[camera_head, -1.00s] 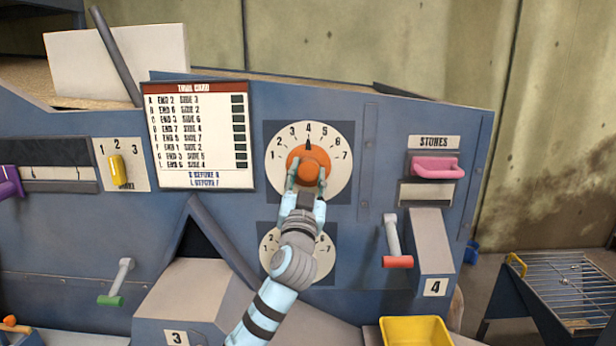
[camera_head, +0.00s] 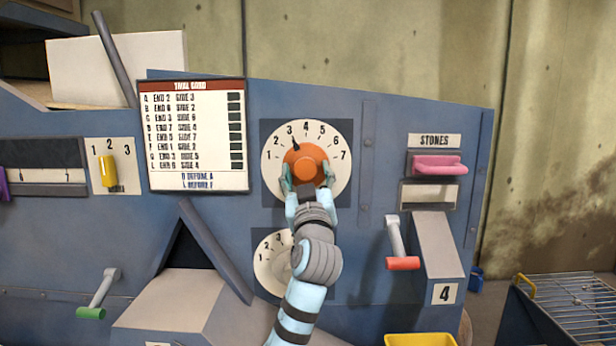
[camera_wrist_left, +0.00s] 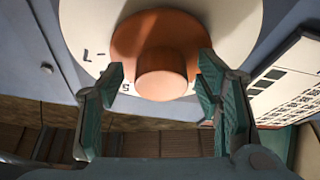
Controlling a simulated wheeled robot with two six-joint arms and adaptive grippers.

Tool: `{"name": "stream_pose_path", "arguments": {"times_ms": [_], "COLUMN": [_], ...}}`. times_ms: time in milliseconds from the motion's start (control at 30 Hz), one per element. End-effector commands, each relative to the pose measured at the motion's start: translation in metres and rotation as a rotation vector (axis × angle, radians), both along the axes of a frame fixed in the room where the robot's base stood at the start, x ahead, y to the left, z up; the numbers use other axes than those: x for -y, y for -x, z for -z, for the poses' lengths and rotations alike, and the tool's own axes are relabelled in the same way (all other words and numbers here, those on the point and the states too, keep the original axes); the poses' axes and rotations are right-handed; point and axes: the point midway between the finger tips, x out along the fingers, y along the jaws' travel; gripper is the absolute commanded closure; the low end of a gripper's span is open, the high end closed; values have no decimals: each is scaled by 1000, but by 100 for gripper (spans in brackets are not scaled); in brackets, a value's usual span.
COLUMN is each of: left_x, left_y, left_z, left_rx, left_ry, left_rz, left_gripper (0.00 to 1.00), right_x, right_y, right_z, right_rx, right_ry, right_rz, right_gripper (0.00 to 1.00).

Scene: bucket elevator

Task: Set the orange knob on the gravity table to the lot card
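The orange knob (camera_head: 306,163) sits on a white dial (camera_head: 338,174) numbered 1 to 7 on the blue machine front. Its black pointer points at about 3. My left gripper (camera_head: 307,182) is at the knob from below, one finger on each side. In the left wrist view the fingers (camera_wrist_left: 160,82) stand apart, with a small gap on each side of the knob's round grip (camera_wrist_left: 162,74). A white card with a red header (camera_head: 197,135) hangs left of the dial, listing END and SIDE numbers; its small text is blurred. No card is legibly marked as a lot card.
A second dial (camera_head: 268,262) below is partly hidden by my left arm. A yellow slider (camera_head: 108,172) sits at left, a pink handle (camera_head: 437,165) under STONES at right. Red (camera_head: 402,263) and green (camera_head: 90,313) levers stick out. A yellow bin (camera_head: 420,340) is at the bottom.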

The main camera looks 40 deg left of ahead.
Motion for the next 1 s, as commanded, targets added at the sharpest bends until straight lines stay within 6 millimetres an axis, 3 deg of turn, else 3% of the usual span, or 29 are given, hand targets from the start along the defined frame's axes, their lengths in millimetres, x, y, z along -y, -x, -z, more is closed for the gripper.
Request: {"name": "stream_pose_path", "arguments": {"times_ms": [267,700,1000], "left_x": [3,67,75], "left_y": [2,70,81], "left_z": [1,41,45], "left_rx": [1,0,0], "left_ry": [-2,3,-1], "left_rz": [0,5,-1], "left_gripper": [41,41,41], "right_x": [2,1,0], "right_y": [0,0,0], "right_z": [0,0,0], "right_rx": [0,0,0], "right_ry": [3,1,0], "right_rz": [-1,0,0], "right_gripper": [60,60,60]}}
